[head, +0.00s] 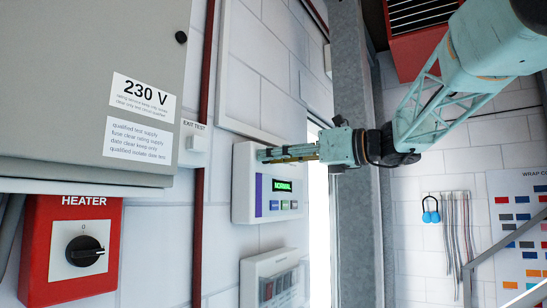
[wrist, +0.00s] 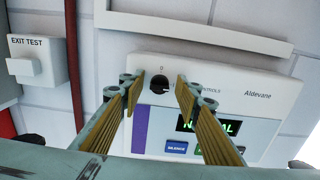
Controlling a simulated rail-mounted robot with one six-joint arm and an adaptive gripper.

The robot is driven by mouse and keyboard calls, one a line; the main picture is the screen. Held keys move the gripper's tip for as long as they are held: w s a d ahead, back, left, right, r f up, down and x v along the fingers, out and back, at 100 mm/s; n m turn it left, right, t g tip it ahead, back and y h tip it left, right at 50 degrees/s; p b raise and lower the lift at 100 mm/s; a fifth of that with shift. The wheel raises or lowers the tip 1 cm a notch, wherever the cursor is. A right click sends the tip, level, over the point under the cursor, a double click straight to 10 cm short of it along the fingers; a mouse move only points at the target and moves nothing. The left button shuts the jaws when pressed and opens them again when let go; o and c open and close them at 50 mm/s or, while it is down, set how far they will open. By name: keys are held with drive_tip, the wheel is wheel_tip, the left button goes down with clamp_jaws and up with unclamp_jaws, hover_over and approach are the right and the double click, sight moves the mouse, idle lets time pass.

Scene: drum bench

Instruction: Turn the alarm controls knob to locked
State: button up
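The alarm panel (head: 240,205) is a white box on the wall, with a purple strip, a green NORMAL display and buttons. It also shows in the wrist view (wrist: 240,75). Its controls knob (wrist: 160,82) is small, black and round, with a small mark above it; the label to its right is partly covered by a finger. My gripper (wrist: 159,92) is open, its fingertips apart on the left and right of the knob in the picture. Contact cannot be told. In the head view my gripper (head: 262,155) reaches the panel's top from the right, and the knob is hidden.
An EXIT TEST box (head: 195,142) is left of the panel, beside a dark red pipe (head: 204,100). A red HEATER switch (head: 70,250) and a grey 230 V cabinet (head: 90,50) stand farther left. Another white box (head: 255,270) is below. A grey post (head: 355,240) stands to the right.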

drive_tip(key=c, duration=0.8)
drive_tip(key=shift+n+b, duration=0.4)
drive_tip(key=shift+b, duration=0.05)
drive_tip(key=shift+s+a+f+n+b, duration=0.1)
drive_tip(key=shift+f+n+b, duration=0.05)
drive_tip(key=shift+n+b, duration=4.1)
drive_tip(key=shift+s+f+n+b, duration=0.1)
drive_tip(key=shift+f+n+b, duration=0.05)
drive_tip(key=shift+n+b, duration=4.1)
drive_tip(key=shift+n+p, duration=0.3)
drive_tip(key=shift+n, duration=0.2)
